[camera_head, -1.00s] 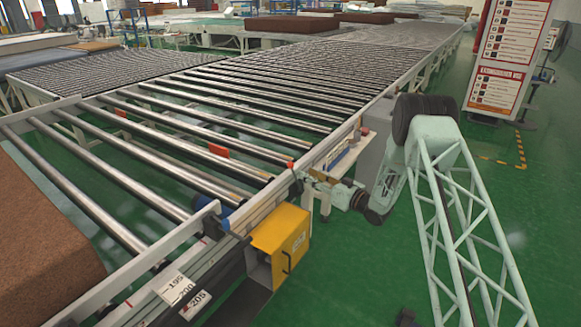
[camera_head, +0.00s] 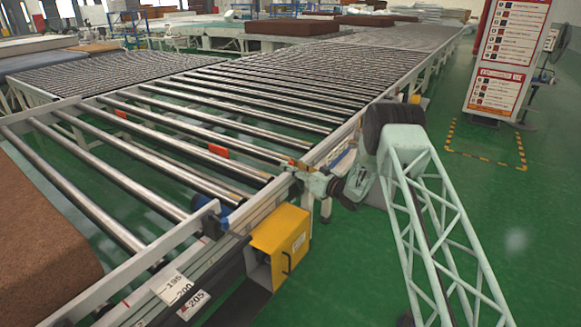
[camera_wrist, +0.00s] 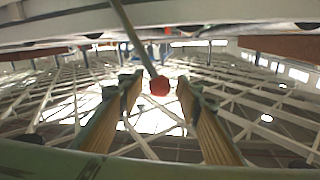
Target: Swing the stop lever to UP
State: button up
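The stop lever shows in the wrist view as a thin rod (camera_wrist: 135,38) that comes down from the upper edge and ends in a round red knob (camera_wrist: 159,86). My gripper (camera_wrist: 158,82) is open, with one finger on each side of the knob near the fingertips. A gap shows between the knob and each finger. In the camera_head view my gripper (camera_head: 304,172) is at the near side rail of the roller conveyor (camera_head: 240,120). The lever cannot be made out clearly there, and no UP mark is readable.
A yellow box (camera_head: 279,245) hangs on the rail just below my gripper. A brown mattress (camera_head: 40,235) lies at the left end of the rollers. A red-and-white sign board (camera_head: 505,60) stands at the right.

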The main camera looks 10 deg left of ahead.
jog(key=shift+w, duration=0.1)
jog(key=shift+c, duration=0.5)
grip_shut()
